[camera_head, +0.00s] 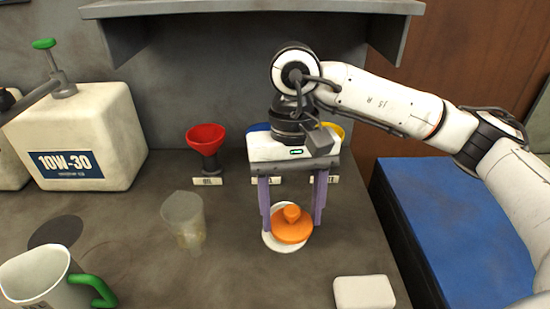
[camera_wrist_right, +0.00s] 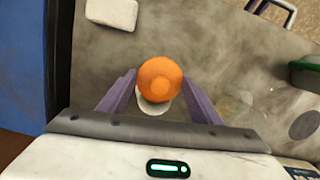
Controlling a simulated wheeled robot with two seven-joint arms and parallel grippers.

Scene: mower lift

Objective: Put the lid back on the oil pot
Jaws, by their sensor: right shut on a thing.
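The orange lid (camera_head: 291,226), round with a small knob on top, is between the two purple fingers of my right gripper (camera_head: 292,208). The fingers are shut on it, one on each side; the lid and gripper also show in the wrist view (camera_wrist_right: 160,78). A white round thing (camera_head: 271,241), likely the oil pot, shows under the lid, mostly hidden by it. The lid lies a little to the right of its middle in the head view. I cannot tell whether they touch. Purple bars at the wrist view's top edge may be my left gripper (camera_wrist_right: 270,12).
A clear beaker (camera_head: 184,220) stands left of the lid, and a jug with a green handle (camera_head: 45,280) at front left. A white block (camera_head: 364,292) lies front right. A red funnel (camera_head: 206,139) and an oil can (camera_head: 80,140) stand behind. A shelf (camera_head: 250,8) hangs above.

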